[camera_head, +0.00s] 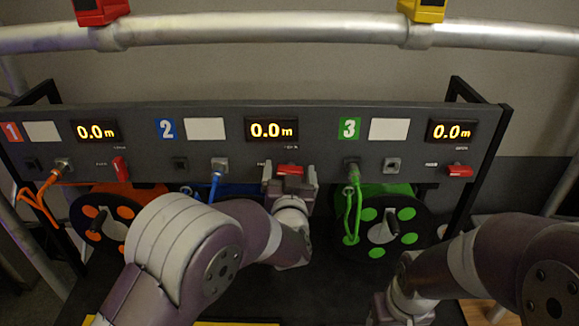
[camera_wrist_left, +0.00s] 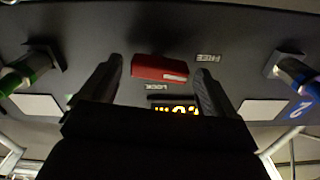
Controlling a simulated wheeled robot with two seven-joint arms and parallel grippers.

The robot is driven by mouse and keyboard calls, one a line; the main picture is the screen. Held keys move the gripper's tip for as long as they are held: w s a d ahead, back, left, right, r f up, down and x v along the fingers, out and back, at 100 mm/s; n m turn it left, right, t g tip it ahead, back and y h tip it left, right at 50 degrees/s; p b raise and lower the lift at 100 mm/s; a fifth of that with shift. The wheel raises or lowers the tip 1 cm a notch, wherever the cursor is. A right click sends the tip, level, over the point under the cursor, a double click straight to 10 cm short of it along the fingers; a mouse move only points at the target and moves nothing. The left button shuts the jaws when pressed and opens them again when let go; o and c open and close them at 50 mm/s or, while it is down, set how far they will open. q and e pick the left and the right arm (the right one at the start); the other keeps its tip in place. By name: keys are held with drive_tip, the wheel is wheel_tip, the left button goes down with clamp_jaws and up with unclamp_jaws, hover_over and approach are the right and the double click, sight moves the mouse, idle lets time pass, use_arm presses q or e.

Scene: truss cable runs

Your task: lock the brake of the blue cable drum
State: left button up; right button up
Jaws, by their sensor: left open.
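The red brake lever of the blue section 2 (camera_head: 290,170) is on the grey panel, below and right of that section's display. In the left wrist view the lever (camera_wrist_left: 159,68) lies nearly level, its white-marked end on the side of the FREE label; LOCK is printed beside it. My left gripper (camera_head: 290,179) is open, with one finger on each side of the lever; in the left wrist view the gripper (camera_wrist_left: 158,67) shows gaps at both sides. The blue drum (camera_head: 238,189) is mostly hidden behind the panel and my left arm. My right gripper is out of view.
The orange section's red lever (camera_head: 119,168) stands upright; the green section's red lever (camera_head: 460,171) lies level. A blue cable (camera_head: 214,186) and a green cable (camera_head: 352,205) hang from panel sockets. The green drum (camera_head: 390,225) sits right of my left gripper. All displays read 0.0 m.

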use_arm(q)
drive_tip(key=shift+w+a, duration=0.1)
drive_tip(key=shift+d, duration=0.2)
drive_tip(key=c, duration=1.1)
drive_tip(key=shift+o, duration=0.2)
